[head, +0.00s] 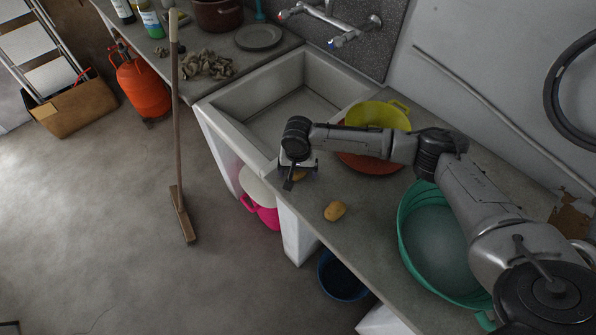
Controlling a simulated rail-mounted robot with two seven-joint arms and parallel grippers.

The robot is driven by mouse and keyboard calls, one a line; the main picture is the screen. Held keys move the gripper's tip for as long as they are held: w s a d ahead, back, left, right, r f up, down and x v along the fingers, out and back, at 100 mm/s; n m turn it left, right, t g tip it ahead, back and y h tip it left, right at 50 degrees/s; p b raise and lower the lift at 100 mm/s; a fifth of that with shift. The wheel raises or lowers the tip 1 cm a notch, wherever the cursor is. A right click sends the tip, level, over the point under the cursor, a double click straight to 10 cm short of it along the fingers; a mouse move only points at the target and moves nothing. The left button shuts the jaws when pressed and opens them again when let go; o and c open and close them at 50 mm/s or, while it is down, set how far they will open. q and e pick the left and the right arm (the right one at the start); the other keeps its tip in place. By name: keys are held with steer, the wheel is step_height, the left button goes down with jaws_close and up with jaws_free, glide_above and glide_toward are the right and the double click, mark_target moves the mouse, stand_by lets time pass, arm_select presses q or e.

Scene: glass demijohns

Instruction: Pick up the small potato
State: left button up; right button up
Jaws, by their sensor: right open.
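A tan potato (335,211) lies in the open on the grey counter, near its front edge. A second yellowish-brown potato (300,176) shows only in part, behind my right gripper (298,174), by the sink's near corner. I cannot tell which potato is smaller, as the second is mostly covered. My right gripper is open and points down over or right by the second potato. I see nothing held in it, and contact cannot be made out. My left gripper is not in view.
A yellow colander (378,115) and an orange-red bowl (370,163) stand behind my right arm. A large green basin (440,245) is at right. The stone sink (225,114) lies left of the gripper. A broom (177,130) leans against the counter. The counter around the open potato is clear.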

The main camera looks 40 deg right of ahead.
steer(key=shift+c, duration=0.2)
steer(key=c, duration=0.9)
steer(key=shift+r, duration=0.1)
